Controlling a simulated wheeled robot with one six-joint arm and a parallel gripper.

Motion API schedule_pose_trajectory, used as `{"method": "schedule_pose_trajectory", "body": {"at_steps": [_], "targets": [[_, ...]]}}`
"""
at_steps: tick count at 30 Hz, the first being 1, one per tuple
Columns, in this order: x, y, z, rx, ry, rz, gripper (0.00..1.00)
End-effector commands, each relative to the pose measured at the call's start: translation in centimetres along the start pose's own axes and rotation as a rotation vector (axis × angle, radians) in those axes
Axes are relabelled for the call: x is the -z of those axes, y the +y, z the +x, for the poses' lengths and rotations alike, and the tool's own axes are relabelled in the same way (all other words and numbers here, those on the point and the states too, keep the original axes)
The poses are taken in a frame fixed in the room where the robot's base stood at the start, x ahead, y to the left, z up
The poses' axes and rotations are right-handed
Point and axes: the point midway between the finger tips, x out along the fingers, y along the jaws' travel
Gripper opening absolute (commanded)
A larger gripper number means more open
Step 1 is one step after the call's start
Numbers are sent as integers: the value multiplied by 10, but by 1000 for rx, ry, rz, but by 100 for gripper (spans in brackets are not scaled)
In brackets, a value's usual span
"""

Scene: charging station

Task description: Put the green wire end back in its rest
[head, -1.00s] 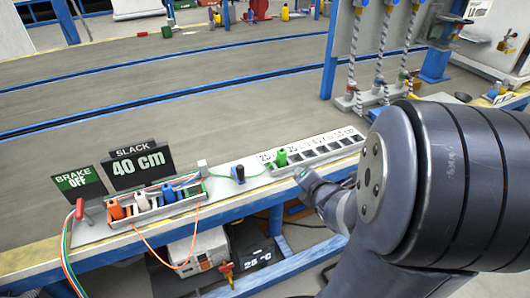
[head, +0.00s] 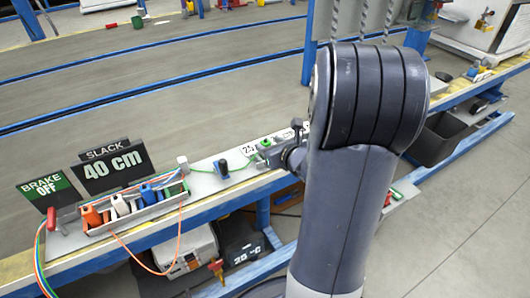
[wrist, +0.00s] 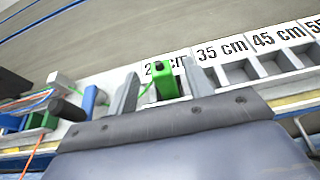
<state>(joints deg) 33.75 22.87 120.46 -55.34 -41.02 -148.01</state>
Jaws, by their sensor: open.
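The green wire end (head: 265,143) stands in the slot row on the bench, at the end marked 25 cm. It also shows in the wrist view (wrist: 163,82), between my fingers. My gripper (wrist: 163,88) is open, with one finger on each side of the green wire end; I cannot tell whether either touches it. In the head view my gripper (head: 285,155) is partly hidden by my arm. The rest tray (head: 135,217) holds orange, white and blue ends (head: 147,194). A green-marked part at its right end (wrist: 42,121) shows in the wrist view.
The green wire runs past a dark post (head: 222,168) on the bench. More slots marked 35 cm and up (wrist: 240,70) lie to the right. BRAKE OFF (head: 47,188) and SLACK 40 cm (head: 112,168) signs stand behind the tray. An orange wire loop (head: 168,255) hangs in front.

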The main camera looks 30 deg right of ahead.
Motion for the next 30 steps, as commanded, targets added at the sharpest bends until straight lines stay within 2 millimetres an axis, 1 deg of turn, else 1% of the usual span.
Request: {"method": "schedule_pose_trajectory", "body": {"at_steps": [4,9,12,20,30], "targets": [[3,0,16,-2,1,0,49],[5,0,42,-2,1,2,49],[4,0,51,0,0,2,49],[3,-1,53,1,0,2,49],[3,-1,53,1,0,2,22]]}}
